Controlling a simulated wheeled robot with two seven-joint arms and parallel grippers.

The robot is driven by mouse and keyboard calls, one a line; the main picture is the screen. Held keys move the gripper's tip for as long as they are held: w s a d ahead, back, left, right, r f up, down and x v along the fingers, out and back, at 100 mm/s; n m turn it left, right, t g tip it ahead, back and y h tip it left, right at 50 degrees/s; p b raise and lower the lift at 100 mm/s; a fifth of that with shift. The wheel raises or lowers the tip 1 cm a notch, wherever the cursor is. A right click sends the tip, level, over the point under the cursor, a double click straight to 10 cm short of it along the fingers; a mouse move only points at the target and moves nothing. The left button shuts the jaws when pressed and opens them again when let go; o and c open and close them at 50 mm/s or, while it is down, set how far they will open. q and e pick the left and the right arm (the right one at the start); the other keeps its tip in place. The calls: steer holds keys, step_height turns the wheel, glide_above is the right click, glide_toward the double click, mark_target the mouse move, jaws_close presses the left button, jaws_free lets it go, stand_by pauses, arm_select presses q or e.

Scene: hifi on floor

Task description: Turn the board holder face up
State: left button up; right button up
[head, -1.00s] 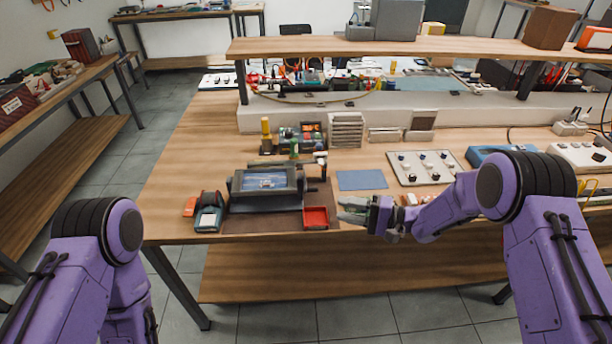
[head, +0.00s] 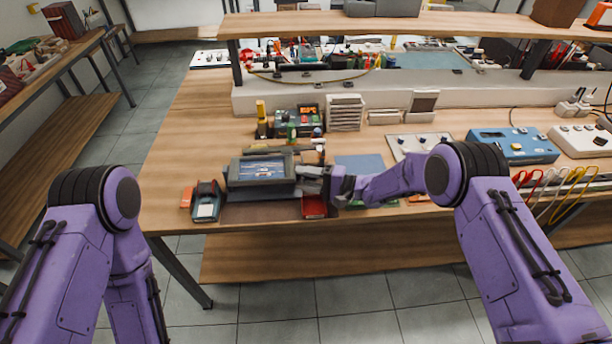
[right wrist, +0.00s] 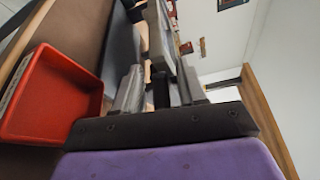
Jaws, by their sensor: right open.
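The board holder (head: 236,172) is a dark grey frame around a blue board, on a dark mat at the front left of the bench. The board's visible side faces up and toward me. My right gripper (head: 311,179) is open at the holder's right side. In the right wrist view the open fingers (right wrist: 160,90) straddle part of the holder's side; whether they touch it cannot be told. The knob seen earlier on that side is hidden by the gripper. My left gripper is out of view; only its upper arm shows.
A red tray (head: 314,208) lies just below my right gripper and also shows in the right wrist view (right wrist: 50,100). Bottles and small tools stand close behind. A blue mat (head: 362,163) lies to the right.

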jaws_close()
steer(key=shift+s, duration=0.1)
